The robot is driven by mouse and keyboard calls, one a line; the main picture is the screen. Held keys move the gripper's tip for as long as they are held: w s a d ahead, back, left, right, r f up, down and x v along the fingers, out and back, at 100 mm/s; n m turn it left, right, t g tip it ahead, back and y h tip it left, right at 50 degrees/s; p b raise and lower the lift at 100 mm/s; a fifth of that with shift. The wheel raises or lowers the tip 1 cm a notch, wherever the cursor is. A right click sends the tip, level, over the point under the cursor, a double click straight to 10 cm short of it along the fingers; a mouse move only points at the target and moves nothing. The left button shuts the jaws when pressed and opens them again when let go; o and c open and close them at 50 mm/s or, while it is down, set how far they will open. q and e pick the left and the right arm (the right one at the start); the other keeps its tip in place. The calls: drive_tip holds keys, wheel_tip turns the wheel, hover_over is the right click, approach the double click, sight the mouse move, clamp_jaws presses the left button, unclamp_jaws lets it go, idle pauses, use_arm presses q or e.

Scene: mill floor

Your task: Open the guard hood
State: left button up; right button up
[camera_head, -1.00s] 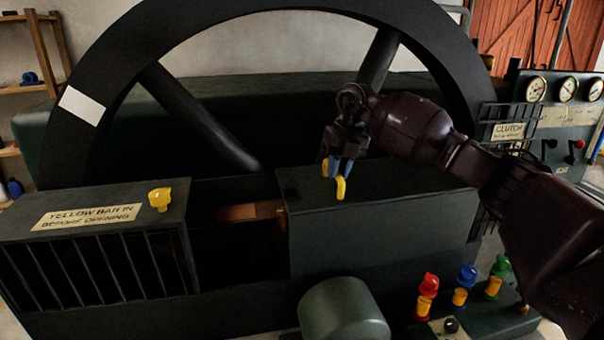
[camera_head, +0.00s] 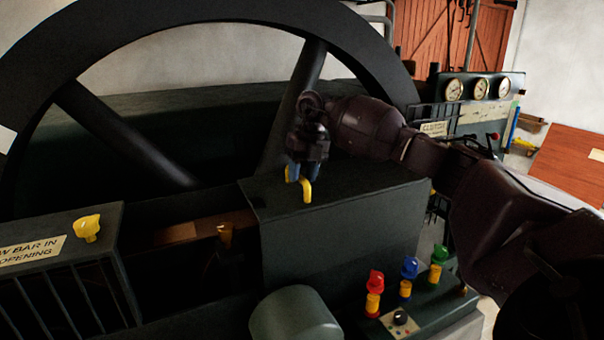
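The guard hood (camera_head: 340,215) is a dark green box with a yellow arched handle (camera_head: 308,190) on top, in the middle of the head view. My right gripper (camera_head: 300,172) comes in from the right above it, its blue fingertips closed around the handle; the grip partly hides the handle. Left of the hood is an open gap with a brownish part and a small yellow-topped piece (camera_head: 225,235) in shadow. A yellow knob (camera_head: 87,228) stands on the slatted box (camera_head: 105,215) at left, beside a partly cut-off label. My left gripper is not in view.
A large black flywheel (camera_head: 345,40) rises behind the hood. Red, blue and green-topped knobs (camera_head: 375,285) stand on a panel at front right. A rounded green housing (camera_head: 295,315) sits in front. Gauges (camera_head: 480,88) are at back right.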

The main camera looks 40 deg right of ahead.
drive_tip(key=shift+o, duration=0.2)
drive_tip(key=shift+r, duration=0.3)
wheel_tip(320, 180, up, 10)
drive_tip(key=d, duration=0.2)
drive_tip(key=shift+s+b, duration=0.3)
drive_tip(key=shift+b, duration=0.1)
